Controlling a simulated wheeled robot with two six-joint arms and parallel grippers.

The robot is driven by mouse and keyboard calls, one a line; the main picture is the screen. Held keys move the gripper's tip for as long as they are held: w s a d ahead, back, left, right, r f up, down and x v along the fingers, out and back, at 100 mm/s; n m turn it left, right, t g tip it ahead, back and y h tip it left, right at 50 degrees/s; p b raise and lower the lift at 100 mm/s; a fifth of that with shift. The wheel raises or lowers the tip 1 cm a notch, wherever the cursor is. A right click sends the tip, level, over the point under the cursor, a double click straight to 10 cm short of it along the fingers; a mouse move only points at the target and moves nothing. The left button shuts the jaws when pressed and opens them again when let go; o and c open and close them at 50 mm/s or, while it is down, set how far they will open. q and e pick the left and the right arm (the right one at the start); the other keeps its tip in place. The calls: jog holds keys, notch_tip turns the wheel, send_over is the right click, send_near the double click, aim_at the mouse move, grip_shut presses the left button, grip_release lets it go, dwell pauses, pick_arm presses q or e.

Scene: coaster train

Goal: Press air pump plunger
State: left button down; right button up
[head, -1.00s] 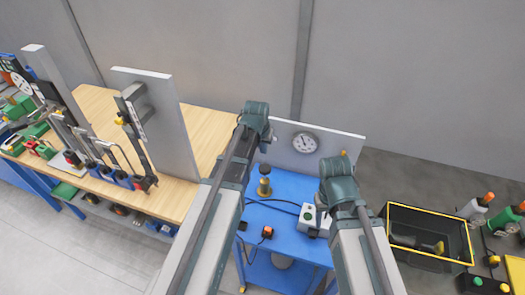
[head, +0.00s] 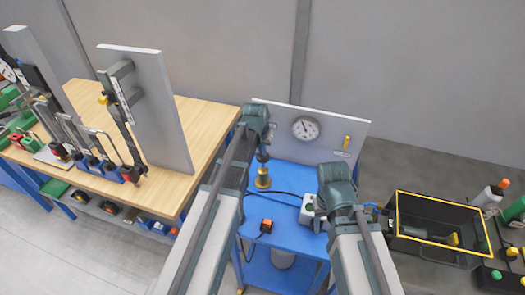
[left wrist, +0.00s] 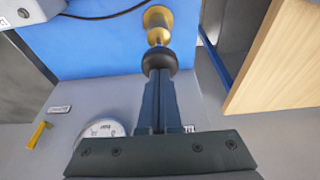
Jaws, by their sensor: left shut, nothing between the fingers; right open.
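The air pump is a brass cylinder (head: 263,181) standing upright on the blue table, with a dark round plunger knob above it. In the left wrist view the brass body (left wrist: 158,18) is at the top, with the black knob (left wrist: 158,61) nearer to me. My left gripper (left wrist: 158,76) is shut and empty, its blue fingertips right at the knob; I cannot tell whether they touch it.
A white panel with a round gauge (head: 305,128) and a yellow handle stands behind the blue table (head: 285,240). The wooden bench (head: 205,130) is left; a yellow-rimmed black bin (head: 440,201) is right.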

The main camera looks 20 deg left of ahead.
aim_at(262, 158)
pick_arm(q)
jog(key=shift+f, duration=0.1)
notch_tip(262, 158, down, 6)
jog(key=b, duration=0.5)
jog(key=shift+r+b, duration=0.2)
jog(key=shift+b, duration=0.2)
jog(key=shift+s+r, duration=0.15)
jog(key=shift+s, duration=0.05)
jog(key=shift+d, duration=0.1)
jog(key=shift+w+r+p, duration=0.1)
jog(key=shift+r+p, duration=0.3)
jog(key=shift+p, duration=0.2)
jog(key=w+p+v, duration=0.1)
jog(key=p+v, duration=1.2)
jog(key=shift+r, duration=0.3)
